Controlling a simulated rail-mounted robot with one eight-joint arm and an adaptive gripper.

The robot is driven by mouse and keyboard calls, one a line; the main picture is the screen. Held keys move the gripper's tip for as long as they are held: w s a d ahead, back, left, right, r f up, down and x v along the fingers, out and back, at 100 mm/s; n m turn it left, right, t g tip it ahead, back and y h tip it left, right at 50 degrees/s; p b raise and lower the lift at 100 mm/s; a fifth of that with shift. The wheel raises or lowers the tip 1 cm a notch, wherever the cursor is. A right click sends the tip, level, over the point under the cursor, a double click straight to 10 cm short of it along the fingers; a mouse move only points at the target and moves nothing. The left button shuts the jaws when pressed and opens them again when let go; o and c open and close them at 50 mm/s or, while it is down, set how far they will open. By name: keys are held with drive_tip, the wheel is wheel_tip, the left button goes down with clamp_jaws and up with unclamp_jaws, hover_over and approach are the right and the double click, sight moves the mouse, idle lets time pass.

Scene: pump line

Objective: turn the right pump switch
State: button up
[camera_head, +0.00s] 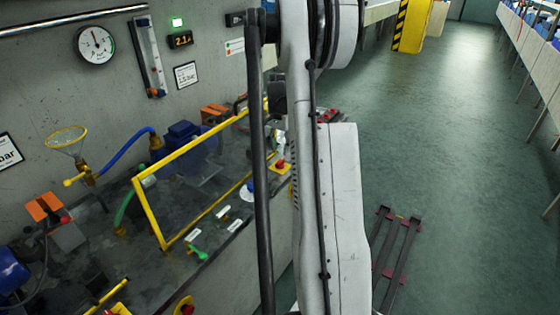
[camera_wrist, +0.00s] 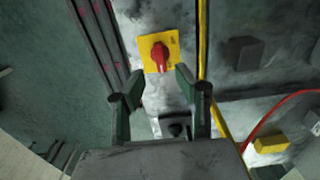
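A red rotary switch (camera_wrist: 159,56) on a square yellow plate (camera_wrist: 174,42) shows in the upper middle of the wrist view. My gripper (camera_wrist: 159,84) is open, with its two dark green fingers apart below the switch and nothing between them. The fingertips appear to point toward the switch; whether they touch it I cannot tell. In the head view a red knob (camera_head: 281,164) on a yellow plate shows just left of my arm, and another yellow piece with red (camera_head: 185,306) lies at the bottom edge. My gripper is not clearly visible in the head view.
A yellow-framed clear panel (camera_head: 150,214) stands on the bench left of my arm. In the wrist view, dark rails (camera_wrist: 100,40) run left of the switch, and a yellow bar (camera_wrist: 202,40) and red hose (camera_wrist: 262,118) lie right. The floor (camera_head: 440,130) at right is mostly clear.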

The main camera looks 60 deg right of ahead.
sight(280, 161)
wheel_tip(280, 161, down, 6)
drive_tip(key=shift+f, duration=0.1)
idle(0.4)
clamp_jaws()
